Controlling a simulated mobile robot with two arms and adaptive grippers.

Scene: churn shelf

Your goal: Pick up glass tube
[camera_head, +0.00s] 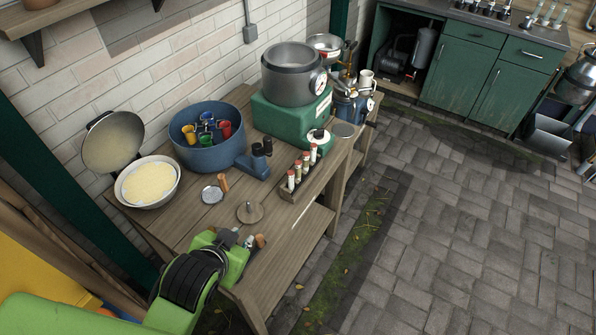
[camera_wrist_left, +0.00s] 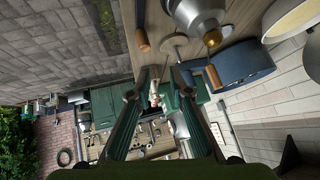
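Several capped glass tubes (camera_head: 298,174) stand upright in a small rack near the front edge of the wooden bench (camera_head: 282,262). Some caps look red, others pale. My left gripper (camera_head: 241,240) is over the near end of the bench, apart from the tubes and on the near side of them. In the left wrist view its two fingers (camera_wrist_left: 158,92) are spread with nothing clearly held between them. Small pale and red shapes (camera_wrist_left: 154,96) show beyond the fingers and may be the tubes; they are too small to tell. My right gripper is in neither view.
A blue tub (camera_head: 207,148) with coloured cups, a bowl (camera_head: 148,183), a round disc with a peg (camera_head: 250,212) and a dark blue device (camera_head: 254,163) stand on the bench. A green base (camera_head: 290,119) carries a metal pot (camera_head: 291,76). The paved floor (camera_head: 450,220) is open at right.

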